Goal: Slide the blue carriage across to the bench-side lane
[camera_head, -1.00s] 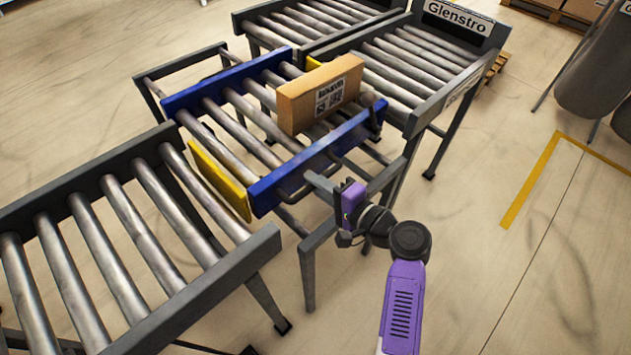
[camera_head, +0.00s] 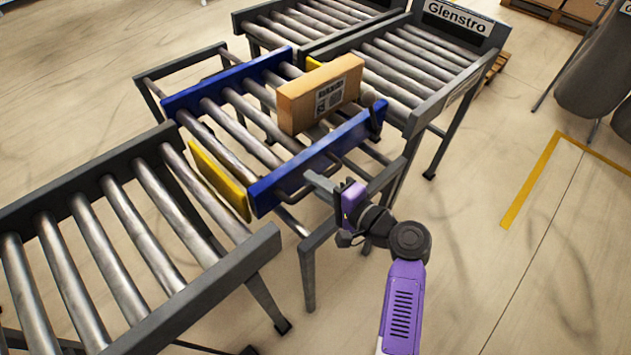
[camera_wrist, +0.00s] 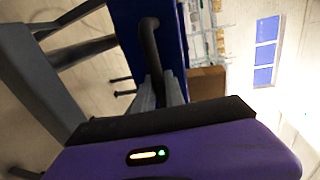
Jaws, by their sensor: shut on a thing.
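The blue carriage (camera_head: 318,150) has two blue side walls with metal rollers between them. It sits on a grey cross frame (camera_head: 312,243). A cardboard box (camera_head: 298,105) with a white label rests on its rollers. A dark handle bar (camera_wrist: 148,45) stands out from the near blue wall, which also shows in the wrist view (camera_wrist: 128,25). My gripper (camera_head: 328,190) is at this handle, on the carriage's near side. In the wrist view my gripper's fingers (camera_wrist: 160,92) are shut on the handle. The exact contact is partly hidden.
A roller lane (camera_head: 135,235) lies at lower left, with a yellow plate (camera_head: 220,180) by the carriage's left end. Two lanes stand behind: a left one (camera_head: 290,28) and a right one (camera_head: 425,55) signed "Glenstro". The carriage's far end faces mostly the right one.

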